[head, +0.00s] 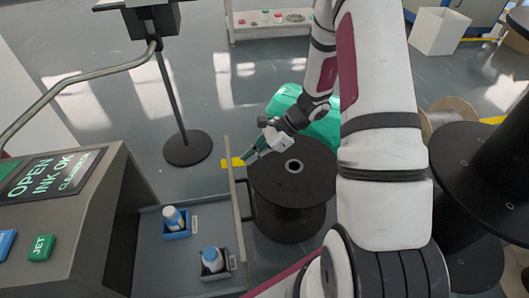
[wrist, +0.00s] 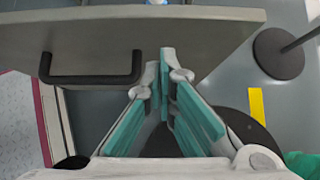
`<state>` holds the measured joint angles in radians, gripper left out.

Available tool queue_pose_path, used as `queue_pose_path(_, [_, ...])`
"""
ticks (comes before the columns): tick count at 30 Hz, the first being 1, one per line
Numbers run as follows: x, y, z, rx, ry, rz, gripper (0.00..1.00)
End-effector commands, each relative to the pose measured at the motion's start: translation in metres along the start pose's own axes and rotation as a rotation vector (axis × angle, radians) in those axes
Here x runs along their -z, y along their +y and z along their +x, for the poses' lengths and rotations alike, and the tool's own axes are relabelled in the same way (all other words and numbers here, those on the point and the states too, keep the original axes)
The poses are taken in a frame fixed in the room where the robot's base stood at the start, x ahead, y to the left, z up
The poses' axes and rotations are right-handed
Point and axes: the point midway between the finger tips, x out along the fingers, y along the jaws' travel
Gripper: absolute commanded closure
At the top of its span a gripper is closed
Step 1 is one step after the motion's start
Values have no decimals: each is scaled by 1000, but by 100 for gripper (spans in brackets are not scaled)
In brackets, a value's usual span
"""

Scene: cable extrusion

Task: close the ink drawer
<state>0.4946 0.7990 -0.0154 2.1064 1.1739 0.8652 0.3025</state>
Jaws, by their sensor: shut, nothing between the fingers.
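The ink drawer (head: 176,252) is pulled out from the grey printer cabinet (head: 70,215). The drawer's front panel (head: 236,205) is seen nearly edge-on in the head view. In the wrist view the front panel (wrist: 205,32) fills the top, with a black bar handle (wrist: 92,79) on it. My gripper (head: 250,157) is shut and empty by the far end of the panel. Its fingertips (wrist: 160,80) are right of the handle; contact with the panel cannot be told.
A black cable spool (head: 290,180) stands just right of the drawer front, below my gripper. A black round stand base (head: 188,148) is on the floor beyond the drawer. A green object (head: 285,98) lies behind my wrist. More spools (head: 470,160) stand at right.

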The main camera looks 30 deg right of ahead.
Motion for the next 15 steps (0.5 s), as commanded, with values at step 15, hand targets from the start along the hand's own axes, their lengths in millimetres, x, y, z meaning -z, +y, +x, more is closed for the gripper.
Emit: queue_pose_path(15, [-16,0,15,0,1,2,100])
